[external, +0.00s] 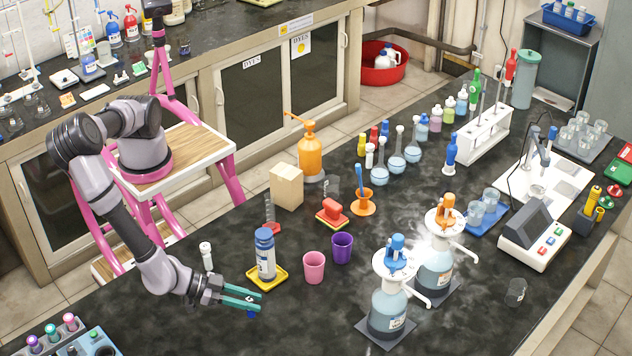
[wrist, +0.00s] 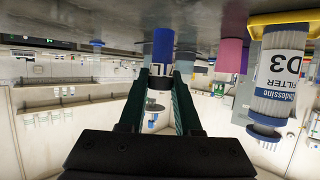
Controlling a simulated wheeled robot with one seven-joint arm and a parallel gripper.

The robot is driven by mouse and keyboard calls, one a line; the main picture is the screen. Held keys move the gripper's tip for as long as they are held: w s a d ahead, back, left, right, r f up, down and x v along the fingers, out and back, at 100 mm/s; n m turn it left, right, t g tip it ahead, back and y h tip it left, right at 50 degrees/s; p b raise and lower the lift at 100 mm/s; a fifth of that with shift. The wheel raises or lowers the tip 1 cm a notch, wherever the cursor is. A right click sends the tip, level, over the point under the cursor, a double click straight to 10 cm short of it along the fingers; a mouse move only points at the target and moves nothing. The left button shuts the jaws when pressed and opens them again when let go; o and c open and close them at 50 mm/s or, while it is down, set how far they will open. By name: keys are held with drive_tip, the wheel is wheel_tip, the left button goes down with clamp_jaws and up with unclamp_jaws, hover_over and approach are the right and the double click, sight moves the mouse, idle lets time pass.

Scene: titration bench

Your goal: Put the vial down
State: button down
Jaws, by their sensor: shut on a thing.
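The vial (external: 251,314) is small, with a blue lower end, a pale label and a dark band. My gripper (external: 258,302) is shut on it, low over the near part of the black bench. In the wrist view, which is upside down, the vial (wrist: 162,45) stands between the two green fingers of my gripper (wrist: 160,78). It looks upright, with its blue end towards the bench top. That end is at or very near the surface; I cannot tell whether it touches.
A filter bottle (external: 265,252) stands on a yellow tray (external: 282,271) just behind my gripper. A pink cup (external: 314,268) and a purple cup (external: 342,247) are to the right. A white-capped tube (external: 206,255) stands behind my wrist. The bench in front of the cups is clear.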

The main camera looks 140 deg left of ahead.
drive_tip(key=shift+f, duration=1.8)
drive_tip(key=shift+f, duration=0.15)
drive_tip(key=c, duration=0.6)
unclamp_jaws()
